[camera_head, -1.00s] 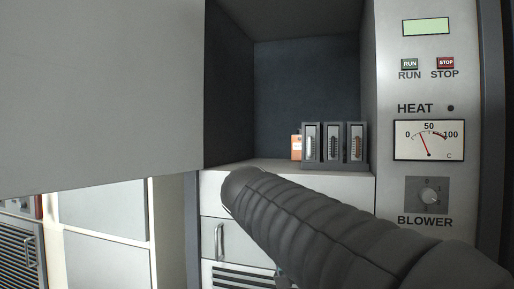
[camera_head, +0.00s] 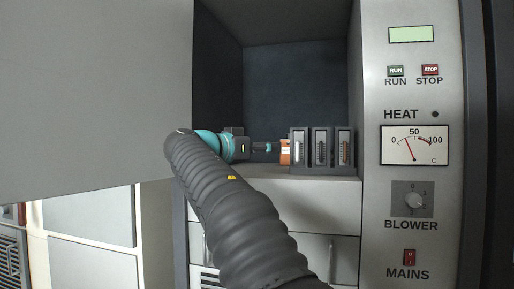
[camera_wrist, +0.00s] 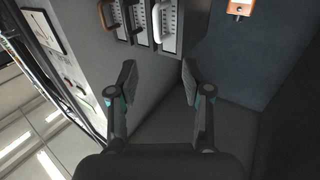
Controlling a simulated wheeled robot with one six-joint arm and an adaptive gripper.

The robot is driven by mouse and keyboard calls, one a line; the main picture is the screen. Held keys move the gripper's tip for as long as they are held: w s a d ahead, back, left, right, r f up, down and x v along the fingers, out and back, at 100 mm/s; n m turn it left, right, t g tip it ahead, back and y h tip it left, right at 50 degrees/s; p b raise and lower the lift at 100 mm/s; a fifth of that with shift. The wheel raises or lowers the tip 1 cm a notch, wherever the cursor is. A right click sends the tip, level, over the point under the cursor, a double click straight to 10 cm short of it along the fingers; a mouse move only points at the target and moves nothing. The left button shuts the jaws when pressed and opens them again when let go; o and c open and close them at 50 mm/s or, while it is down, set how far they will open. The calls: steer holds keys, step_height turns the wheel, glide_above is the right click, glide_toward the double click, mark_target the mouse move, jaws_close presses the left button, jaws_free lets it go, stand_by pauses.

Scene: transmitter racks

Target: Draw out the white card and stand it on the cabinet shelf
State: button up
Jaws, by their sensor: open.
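Three cards stand side by side in a dark rack (camera_head: 322,168) on the cabinet shelf. The white card, with a white handle, is the leftmost in the head view (camera_head: 299,150); it is the rightmost in the wrist view (camera_wrist: 171,28). The middle card (camera_head: 322,151) has a black handle and the far one (camera_head: 345,150) an orange-brown handle. My gripper (camera_wrist: 158,74) is open and empty, its fingers spread below the rack in the wrist view, apart from the white handle. In the head view my gripper (camera_head: 266,148) is inside the cabinet, left of the rack.
A big open door panel (camera_head: 95,90) fills the left. A control panel (camera_head: 411,150) flanks the opening on the right. Shelf room left of the rack looks free.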

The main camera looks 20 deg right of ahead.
steer(key=p, duration=0.2)
glide_toward(300, 148)
steer(key=x, duration=0.2)
steer(key=s+x, duration=0.1)
steer(key=x, duration=0.2)
steer(key=shift+d+r, duration=0.25)
steer(key=shift+d, duration=0.2)
steer(key=shift+c, duration=0.2)
jaws_close()
